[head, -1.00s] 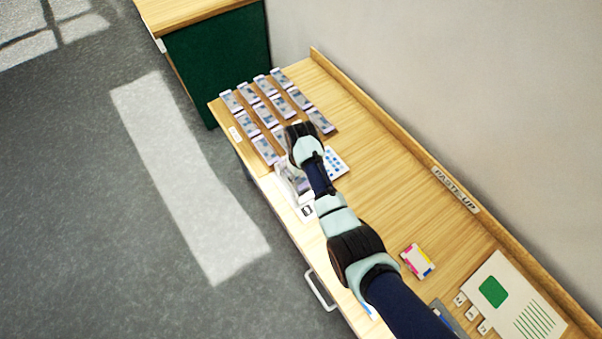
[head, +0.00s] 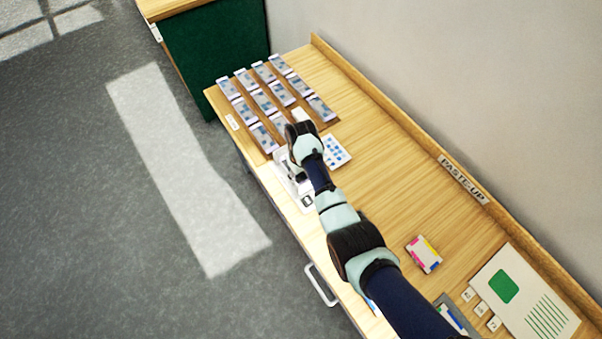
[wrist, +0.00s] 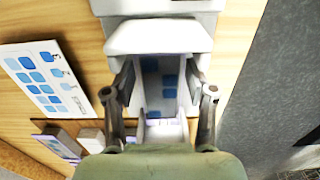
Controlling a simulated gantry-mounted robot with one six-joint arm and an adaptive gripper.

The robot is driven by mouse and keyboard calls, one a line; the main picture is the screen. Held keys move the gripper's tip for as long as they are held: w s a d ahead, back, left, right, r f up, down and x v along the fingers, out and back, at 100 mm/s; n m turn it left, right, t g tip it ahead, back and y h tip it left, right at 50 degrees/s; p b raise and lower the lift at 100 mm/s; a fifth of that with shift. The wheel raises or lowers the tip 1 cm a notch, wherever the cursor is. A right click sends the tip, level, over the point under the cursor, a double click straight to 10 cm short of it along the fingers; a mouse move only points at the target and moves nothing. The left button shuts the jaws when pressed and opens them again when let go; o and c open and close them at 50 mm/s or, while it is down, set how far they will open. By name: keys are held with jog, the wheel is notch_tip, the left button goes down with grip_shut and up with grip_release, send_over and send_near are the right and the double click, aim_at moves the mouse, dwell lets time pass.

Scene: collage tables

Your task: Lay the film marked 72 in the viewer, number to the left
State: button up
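The white viewer (head: 282,165) stands near the table's front edge, partly hidden under my arm in the head view. The wrist view shows its pale housing (wrist: 160,38) straight ahead. A film with blue frames (wrist: 160,85) lies in the viewer's channel, between my fingers; its near end is pale with small marks that I cannot read. My gripper (wrist: 159,105) has its two fingers wide apart, one on each side of the channel, with gaps to the film. Which end bears the number is unclear.
Several films (head: 264,101) lie in rows on dark racks at the table's far end; one place (head: 300,115) looks bare and white. A card with blue squares (head: 335,150) lies beside the viewer. A small coloured box (head: 423,254) and a green-printed sheet (head: 525,290) lie nearer. Mid-table is clear.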

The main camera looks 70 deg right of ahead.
jog(key=o, duration=0.4)
notch_tip(320, 180, up, 12)
dwell(0.4)
dwell(0.7)
